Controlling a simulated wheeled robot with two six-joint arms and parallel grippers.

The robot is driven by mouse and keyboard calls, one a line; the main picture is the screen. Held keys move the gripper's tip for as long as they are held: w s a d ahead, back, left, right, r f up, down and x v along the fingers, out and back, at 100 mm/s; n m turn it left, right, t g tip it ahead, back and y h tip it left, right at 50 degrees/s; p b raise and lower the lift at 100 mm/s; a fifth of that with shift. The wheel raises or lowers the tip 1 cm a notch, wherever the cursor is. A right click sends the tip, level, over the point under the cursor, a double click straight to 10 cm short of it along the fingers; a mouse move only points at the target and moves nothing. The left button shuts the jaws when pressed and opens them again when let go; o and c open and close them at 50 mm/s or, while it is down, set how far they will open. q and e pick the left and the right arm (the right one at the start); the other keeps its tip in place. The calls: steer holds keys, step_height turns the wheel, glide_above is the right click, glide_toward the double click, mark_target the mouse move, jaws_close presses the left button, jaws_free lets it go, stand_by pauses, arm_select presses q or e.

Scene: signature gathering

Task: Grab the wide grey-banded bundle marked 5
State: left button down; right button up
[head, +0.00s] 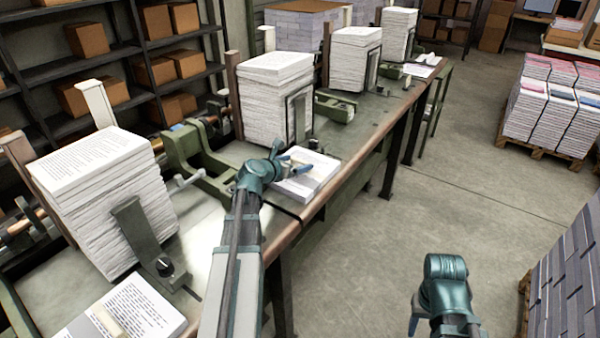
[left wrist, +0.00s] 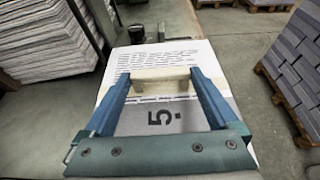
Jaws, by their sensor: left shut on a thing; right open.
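The bundle marked 5 is a low stack of white printed paper (head: 318,178) on the bench. In the left wrist view its grey band (left wrist: 155,122) carries a black "5." and a cream raised block (left wrist: 160,82) stands across it. My left gripper (head: 292,163) is over this bundle, with its two blue fingers (left wrist: 160,90) on either side of the cream block, shut on it. I cannot tell whether the bundle is lifted off the bench. My right gripper (head: 416,322) hangs low over the floor, away from the bench; it is open and empty.
Tall paper stacks (head: 275,100) stand in green clamps along the bench (head: 340,155). Another low bundle (head: 140,312) with a cream block lies at the near left. Pallets of bundles (head: 545,110) stand on the floor at right. The floor between is clear.

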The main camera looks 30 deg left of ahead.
arm_select(q)
steer(key=shift+r, duration=0.1)
stand_by(0.3)
step_height(320, 180, up, 28)
steer(key=p, duration=2.8)
